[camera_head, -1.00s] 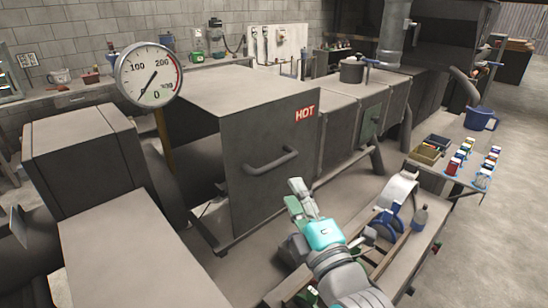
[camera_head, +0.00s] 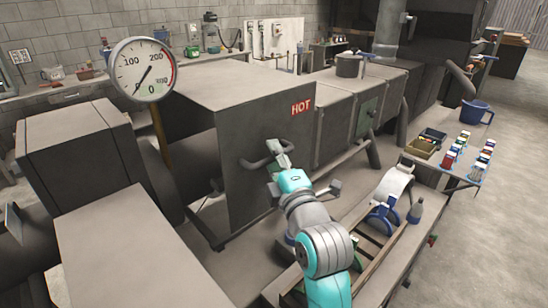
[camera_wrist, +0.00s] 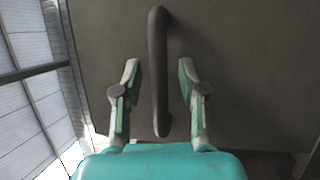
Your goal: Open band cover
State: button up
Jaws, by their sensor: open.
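The dark grey cover panel (camera_head: 245,195) carries a red HOT label (camera_head: 301,107) and a bent grey bar handle (camera_head: 252,165). It faces me and looks closed. My gripper (camera_head: 278,150) is at the right part of the handle and hides some of it in the head view. In the wrist view, the handle (camera_wrist: 158,85) runs upright between the two spread fingers of my gripper (camera_wrist: 158,68). A gap shows on each side, so the fingers do not appear to touch the handle. The panel (camera_wrist: 235,75) fills most of the background.
A round dial gauge (camera_head: 143,69) stands on a post to the left. A pot (camera_head: 350,66) sits on the machine behind. The floor at right is clear.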

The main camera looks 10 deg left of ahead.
grip_shut()
jog(key=w+d, duration=0.9)
jog(key=w, duration=0.2)
jog(key=w+d, duration=0.9)
jog(key=w, duration=0.3)
jog(key=shift+w, duration=0.15)
jog(key=shift+d, duration=0.1)
grip_release()
